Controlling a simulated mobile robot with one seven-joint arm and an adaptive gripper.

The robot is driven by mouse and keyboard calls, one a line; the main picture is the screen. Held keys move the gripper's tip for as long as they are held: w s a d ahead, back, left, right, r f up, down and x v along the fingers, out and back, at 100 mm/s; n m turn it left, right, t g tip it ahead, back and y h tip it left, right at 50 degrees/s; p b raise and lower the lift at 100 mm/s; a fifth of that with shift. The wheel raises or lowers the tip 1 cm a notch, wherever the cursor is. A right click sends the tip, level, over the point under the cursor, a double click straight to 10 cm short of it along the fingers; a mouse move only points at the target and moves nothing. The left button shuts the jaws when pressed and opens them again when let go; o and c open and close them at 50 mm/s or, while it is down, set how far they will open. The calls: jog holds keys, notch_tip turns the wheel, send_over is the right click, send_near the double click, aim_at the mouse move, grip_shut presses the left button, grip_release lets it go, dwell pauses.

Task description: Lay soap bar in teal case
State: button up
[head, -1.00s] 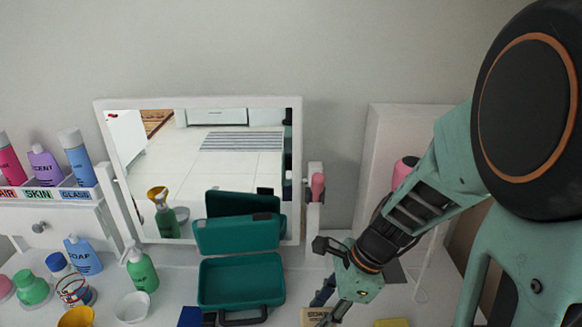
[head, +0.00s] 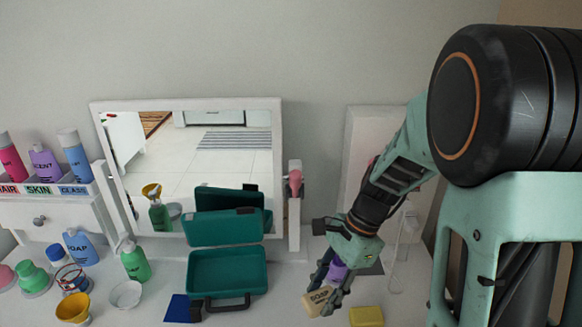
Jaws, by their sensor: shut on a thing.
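The soap bar (head: 317,302) is a cream block with dark lettering. It is tilted at the fingertips of my gripper (head: 330,291), which is shut on it. The fingers partly cover the bar. The teal case (head: 228,291) lies open on the white counter, left of my gripper. Its lid (head: 221,228) stands up at the back, and its handle (head: 226,303) faces the front. The inside of the case looks empty. The gripper and bar are to the right of the case, apart from it.
A yellow block (head: 366,317) lies right of the soap bar. A dark blue flat item (head: 181,308) is left of the case's handle. A green pump bottle (head: 134,262), white bowl (head: 126,294) and yellow cup (head: 73,308) stand further left. The mirror (head: 190,107) is behind the case.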

jog(key=w+d+r+n+g+h+p, duration=0.1)
jog(key=w+d+r+n+h+p, duration=0.1)
jog(key=r+n, duration=0.4)
jog(key=w+d+r+n+g+h+p, duration=0.1)
jog(key=w+d+r+n+h+p, duration=0.1)
jog(key=w+d+r+n+p, duration=0.2)
jog(key=w+r+n, duration=0.2)
jog(key=w+n, duration=0.1)
jog(key=shift+d+r+g, duration=0.3)
jog(key=shift+d+g, duration=0.1)
jog(key=shift+s+a+f, duration=0.1)
